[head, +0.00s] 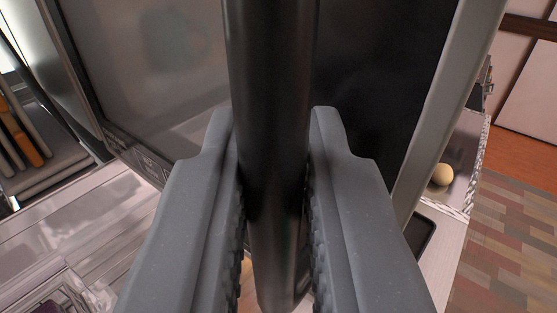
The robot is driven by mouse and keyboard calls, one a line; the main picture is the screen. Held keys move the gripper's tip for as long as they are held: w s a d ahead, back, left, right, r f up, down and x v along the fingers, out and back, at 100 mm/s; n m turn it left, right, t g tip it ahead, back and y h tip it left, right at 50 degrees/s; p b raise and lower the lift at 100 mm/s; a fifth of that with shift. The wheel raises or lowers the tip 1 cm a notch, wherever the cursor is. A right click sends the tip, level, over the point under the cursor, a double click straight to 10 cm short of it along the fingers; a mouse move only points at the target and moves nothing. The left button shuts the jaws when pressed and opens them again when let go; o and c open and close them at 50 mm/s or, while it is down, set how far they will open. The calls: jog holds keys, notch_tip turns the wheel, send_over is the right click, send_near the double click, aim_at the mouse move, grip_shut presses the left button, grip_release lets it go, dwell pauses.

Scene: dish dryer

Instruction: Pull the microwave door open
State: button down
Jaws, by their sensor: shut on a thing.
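My gripper (276,150) is in the middle of the head view, with one grey finger on each side of a dark upright bar. It is shut on this bar, the microwave door handle (268,60). Behind the handle is the microwave door (150,60), with a large dark glassy panel and a grey edge strip (425,125) at its right. The fingers and handle hide the middle of the door. I cannot tell from this view whether the door stands ajar.
A light counter (90,215) runs below at the left. Grey slats with an orange piece (22,133) are at the far left. A pale round thing (441,175) lies in a tray at the right. The patchwork floor (515,240) is clear at the lower right.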

jog(key=shift+r, duration=0.1)
jog(key=c, duration=1.5)
grip_release()
jog(key=s, duration=0.9)
jog(key=s+d, duration=0.1)
jog(key=s, duration=0.3)
jog(key=shift+s+d+p, duration=0.1)
jog(key=shift+s+p, duration=0.2)
jog(key=shift+s, duration=0.05)
